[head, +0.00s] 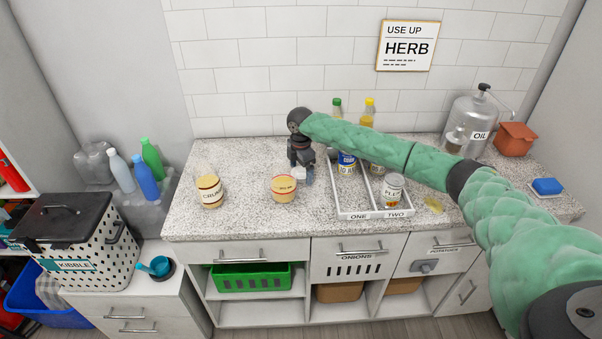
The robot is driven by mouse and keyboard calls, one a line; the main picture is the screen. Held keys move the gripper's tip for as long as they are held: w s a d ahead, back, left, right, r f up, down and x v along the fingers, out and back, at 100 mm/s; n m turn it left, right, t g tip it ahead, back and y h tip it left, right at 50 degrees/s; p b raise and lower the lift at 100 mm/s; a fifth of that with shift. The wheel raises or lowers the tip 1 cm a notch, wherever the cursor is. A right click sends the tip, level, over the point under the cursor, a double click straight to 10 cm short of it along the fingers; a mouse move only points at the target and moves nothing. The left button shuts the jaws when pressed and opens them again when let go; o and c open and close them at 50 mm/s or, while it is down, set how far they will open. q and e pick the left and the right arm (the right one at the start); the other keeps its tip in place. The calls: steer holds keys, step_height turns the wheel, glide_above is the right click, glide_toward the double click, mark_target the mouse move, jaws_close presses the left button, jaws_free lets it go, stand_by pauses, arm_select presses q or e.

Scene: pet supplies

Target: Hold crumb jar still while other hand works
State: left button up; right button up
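The crumb jar (210,192), with a cream body, dark bands and a label reading roughly "CRUMB", stands upright on the left part of the speckled counter. No gripper touches it. My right arm reaches in from the right across the counter. Its gripper (303,174) points down just behind and to the right of a second cream jar (284,189) with a reddish label, well right of the crumb jar. The fingers are small and partly hidden, so I cannot tell whether they are open or touch that jar. My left gripper is not in view.
A white two-part tray (374,213) marked ONE and TWO holds several jars and bottles. An oil container (472,125), an orange-brown box (515,139) and a blue sponge (547,186) are at the right. The counter between the two cream jars is clear.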

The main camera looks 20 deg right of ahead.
mark_target(301, 172)
steer(key=c, duration=1.1)
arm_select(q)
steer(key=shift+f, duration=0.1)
arm_select(e)
steer(key=shift+o, duration=0.2)
steer(key=shift+r, duration=0.15)
steer(key=shift+r+b, duration=0.2)
steer(key=shift+b, duration=0.15)
step_height(301, 172, up, 3)
steer(key=shift+f+b, duration=0.1)
steer(key=shift+b, duration=0.8)
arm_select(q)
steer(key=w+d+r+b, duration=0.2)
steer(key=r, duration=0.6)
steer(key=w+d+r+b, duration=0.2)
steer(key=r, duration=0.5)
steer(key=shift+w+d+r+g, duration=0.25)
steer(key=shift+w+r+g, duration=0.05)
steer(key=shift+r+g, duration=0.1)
arm_select(e)
steer(key=s+d+r, duration=0.7)
steer(key=s, duration=0.2)
steer(key=shift+d+r, duration=0.2)
steer(key=shift+r, duration=0.1)
